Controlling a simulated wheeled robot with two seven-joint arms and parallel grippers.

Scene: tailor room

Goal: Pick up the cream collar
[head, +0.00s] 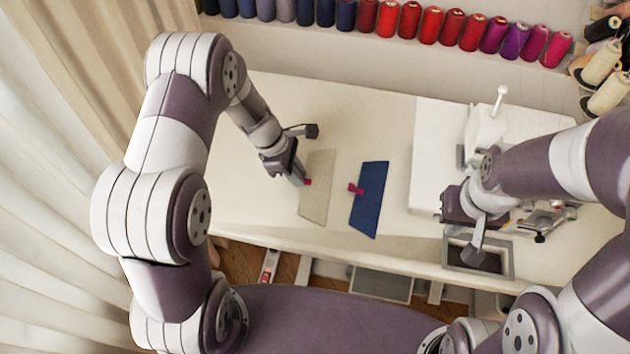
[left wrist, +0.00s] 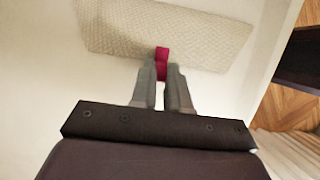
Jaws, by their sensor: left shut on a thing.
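The cream collar (head: 318,190) is a flat, textured beige strip lying on the table, with a small red tab on its left edge. My left gripper (head: 301,179) is at that edge. In the left wrist view, its two fingers (left wrist: 162,78) are shut on the red tab, and the collar (left wrist: 120,28) extends beyond them. The collar looks flat on or very close to the table; I cannot tell whether it is lifted. My right gripper (head: 474,252) points down over the table's right part, beside the sewing machine; its jaw state is unclear.
A blue collar (head: 368,203) with a red tab lies right of the cream one, apart from it. A white sewing machine (head: 486,125) stands at the right. Thread spools (head: 431,25) line the back shelf. The table (head: 300,100) is clear behind the collars. Curtains hang at the left.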

